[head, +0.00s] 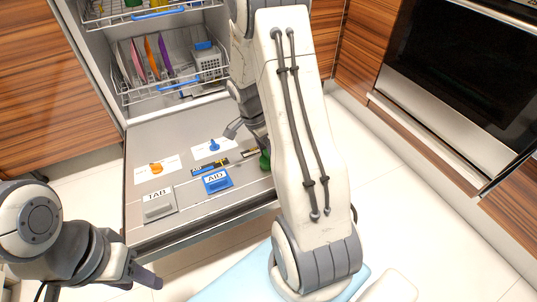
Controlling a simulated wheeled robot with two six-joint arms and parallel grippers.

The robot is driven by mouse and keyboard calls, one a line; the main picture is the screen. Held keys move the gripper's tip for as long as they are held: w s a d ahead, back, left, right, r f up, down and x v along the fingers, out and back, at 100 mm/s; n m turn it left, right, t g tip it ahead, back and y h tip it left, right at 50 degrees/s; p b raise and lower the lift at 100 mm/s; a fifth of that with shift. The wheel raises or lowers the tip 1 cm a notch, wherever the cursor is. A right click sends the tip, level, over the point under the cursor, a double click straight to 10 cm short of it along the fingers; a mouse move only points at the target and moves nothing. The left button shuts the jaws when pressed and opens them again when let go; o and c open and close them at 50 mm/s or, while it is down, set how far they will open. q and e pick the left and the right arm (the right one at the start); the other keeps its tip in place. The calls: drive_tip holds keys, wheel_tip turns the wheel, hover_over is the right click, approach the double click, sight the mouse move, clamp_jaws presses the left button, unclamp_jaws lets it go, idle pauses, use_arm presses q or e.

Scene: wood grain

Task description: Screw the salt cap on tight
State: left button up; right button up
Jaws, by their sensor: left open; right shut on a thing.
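A dark green cap (265,161) stands at the right of the open dishwasher door (150,231), partly hidden by my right arm. Which cap is the salt one cannot be read. My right gripper (263,147) points down at the green cap and appears shut on it; its fingertips are mostly hidden. A blue winged cap (214,145) and an orange winged cap (155,168) sit on white cards to the left. My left gripper (148,278) is open and empty at lower left, apart from the door.
A grey TAB lid (158,207) and a blue AID lid (216,181) lie on the door. The lower rack (170,88) holds plates and a basket. A pale blue mat (232,281) lies on the floor. An oven (450,75) stands at right.

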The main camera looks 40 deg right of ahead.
drive_tip(key=shift+r, duration=0.1)
drive_tip(key=shift+m, duration=0.5)
drive_tip(key=o, duration=1.4)
drive_tip(key=shift+c, duration=0.2)
drive_tip(key=p+v, duration=0.6)
drive_tip(key=v, duration=0.4)
drive_tip(key=shift+w+r, duration=0.15)
drive_tip(key=shift+w, duration=0.05)
